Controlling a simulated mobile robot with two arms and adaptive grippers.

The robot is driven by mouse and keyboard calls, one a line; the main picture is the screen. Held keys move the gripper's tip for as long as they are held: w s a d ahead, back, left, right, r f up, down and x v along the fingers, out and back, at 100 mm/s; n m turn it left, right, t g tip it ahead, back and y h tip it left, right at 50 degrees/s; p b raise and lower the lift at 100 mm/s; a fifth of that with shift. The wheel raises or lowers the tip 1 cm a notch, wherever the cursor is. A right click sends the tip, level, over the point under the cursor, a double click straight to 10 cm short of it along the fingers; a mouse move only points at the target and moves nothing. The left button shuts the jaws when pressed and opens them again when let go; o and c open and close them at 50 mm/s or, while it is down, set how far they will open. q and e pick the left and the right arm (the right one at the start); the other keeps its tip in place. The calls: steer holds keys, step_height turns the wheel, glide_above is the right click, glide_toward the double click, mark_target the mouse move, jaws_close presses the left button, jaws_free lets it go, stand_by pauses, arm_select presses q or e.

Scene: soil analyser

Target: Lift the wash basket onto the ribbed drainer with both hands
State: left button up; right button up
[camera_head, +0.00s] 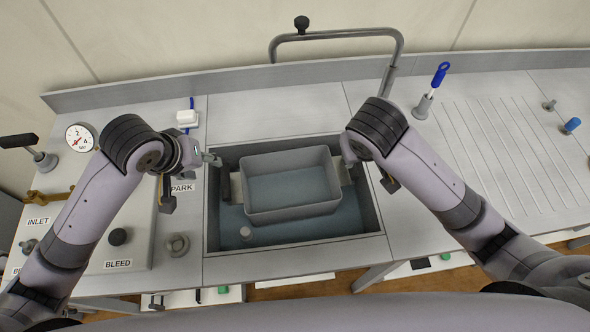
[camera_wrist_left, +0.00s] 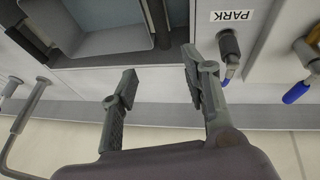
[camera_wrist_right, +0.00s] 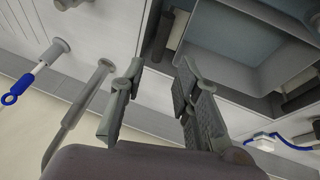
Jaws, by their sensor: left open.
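The wash basket (camera_head: 293,214), a grey open tub, sits in the sink, with a side handle (camera_head: 236,188) on the left and another (camera_head: 344,173) on the right. The ribbed drainer (camera_head: 515,140) is the grooved worktop right of the sink. My left gripper (camera_head: 214,160) is open and empty near the sink's back left corner. In the left wrist view its fingers (camera_wrist_left: 158,82) are apart, short of the basket (camera_wrist_left: 118,42). My right gripper is mostly hidden by its arm in the head view. In the right wrist view its fingers (camera_wrist_right: 157,82) are apart and empty, near the basket (camera_wrist_right: 275,75).
The sink rim (camera_head: 300,247) surrounds the basket. A bent tap pipe (camera_head: 340,34) rises behind it. A blue-handled brush in a holder (camera_head: 423,107) stands between sink and drainer. Pegs, one blue (camera_head: 571,125), stand at the drainer's right. The ribbed surface looks otherwise clear.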

mark_target(224, 176)
arm_select(q)
steer(key=x, duration=1)
steer(key=s+x, duration=0.1)
steer(key=x, duration=0.5)
steer(key=shift+w+a+f, duration=0.1)
steer(key=shift+a+f, duration=0.05)
steer(key=shift+f, duration=0.15)
arm_select(e)
steer(key=x, duration=1.6)
steer(key=shift+s+a+f, duration=0.2)
steer(key=shift+s+f, duration=0.05)
steer(key=shift+s, duration=0.1)
arm_select(q)
steer(key=shift+c, duration=0.4)
arm_select(e)
steer(key=shift+c, duration=0.4)
arm_select(q)
steer(key=c, duration=0.6)
arm_select(e)
jaws_close()
arm_select(q)
jaws_close()
